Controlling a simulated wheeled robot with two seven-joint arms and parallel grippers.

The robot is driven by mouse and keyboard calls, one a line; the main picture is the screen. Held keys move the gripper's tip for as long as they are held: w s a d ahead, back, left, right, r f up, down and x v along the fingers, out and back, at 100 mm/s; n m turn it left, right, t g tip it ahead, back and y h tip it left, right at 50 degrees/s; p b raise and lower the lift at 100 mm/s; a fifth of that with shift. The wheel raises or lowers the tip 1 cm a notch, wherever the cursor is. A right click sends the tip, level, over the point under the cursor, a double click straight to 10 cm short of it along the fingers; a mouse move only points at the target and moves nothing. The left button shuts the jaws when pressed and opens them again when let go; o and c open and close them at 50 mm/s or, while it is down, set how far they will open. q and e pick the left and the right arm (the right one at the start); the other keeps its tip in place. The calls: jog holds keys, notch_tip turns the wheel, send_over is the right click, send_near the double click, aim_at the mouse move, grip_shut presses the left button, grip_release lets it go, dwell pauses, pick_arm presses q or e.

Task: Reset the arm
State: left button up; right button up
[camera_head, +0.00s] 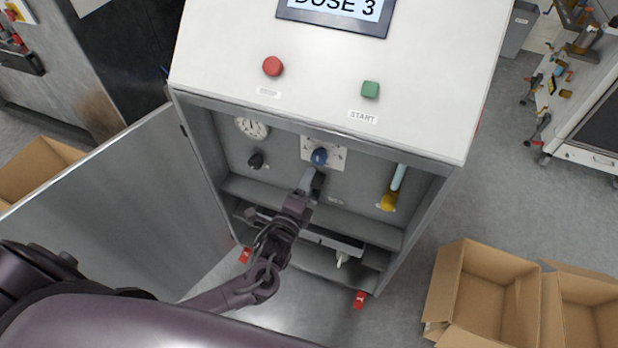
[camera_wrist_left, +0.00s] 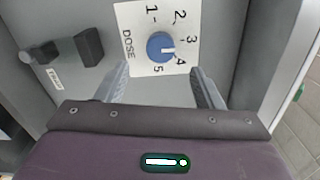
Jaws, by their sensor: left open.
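My left gripper (camera_head: 312,180) reaches into the open front of the grey washer cabinet (camera_head: 420,215), just short of a blue dose knob (camera_head: 319,157). In the left wrist view my left gripper (camera_wrist_left: 160,85) has its two fingers spread apart, with nothing between them. The blue knob (camera_wrist_left: 160,46) sits ahead of the fingertips on a white plate marked DOSE and 1 to 5. Its white pointer line is by the 4, near the 3. The display (camera_head: 340,8) on top reads DOSE 3. My right gripper is not in view.
The cabinet door (camera_head: 130,215) stands open at the left. Inside are a gauge (camera_head: 252,128), a black knob (camera_head: 256,160) and a yellow-handled valve (camera_head: 389,199). A red button (camera_head: 273,66) and green START button (camera_head: 370,90) are on top. Cardboard boxes (camera_head: 490,295) stand at the lower right.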

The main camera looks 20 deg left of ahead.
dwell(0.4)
